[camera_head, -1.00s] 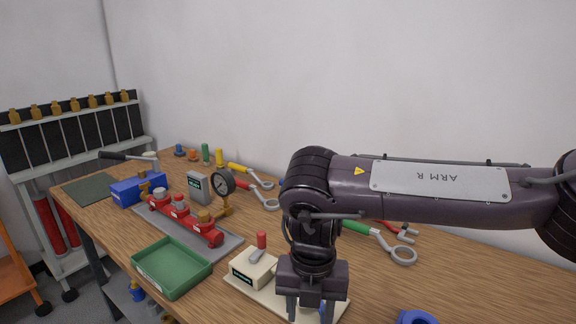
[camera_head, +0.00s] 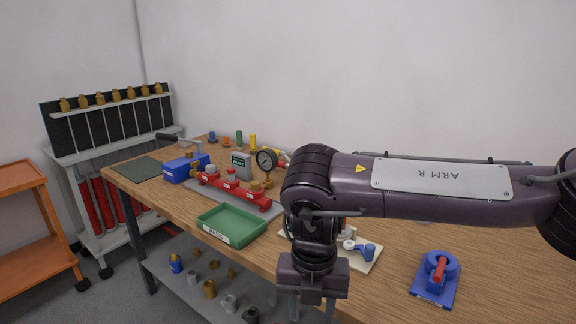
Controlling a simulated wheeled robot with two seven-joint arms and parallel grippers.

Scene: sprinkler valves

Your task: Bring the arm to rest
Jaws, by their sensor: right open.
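My right arm reaches in from the right, bent at the elbow, with its gripper (camera_head: 307,308) pointing down. The gripper is open, and nothing shows between its fingers. It shows in front of the workbench's (camera_head: 490,258) front edge, with the lower shelf behind it. The arm hides part of the cream plate (camera_head: 362,258) and most of what stands on it. My left arm and gripper are out of view.
A green tray (camera_head: 232,225) lies left of the gripper. Behind it are a red valve manifold (camera_head: 230,186), a dial gauge (camera_head: 266,160) and a blue box (camera_head: 181,171). A blue fixture with a red handle (camera_head: 438,272) sits at right. An orange cart (camera_head: 35,235) stands left.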

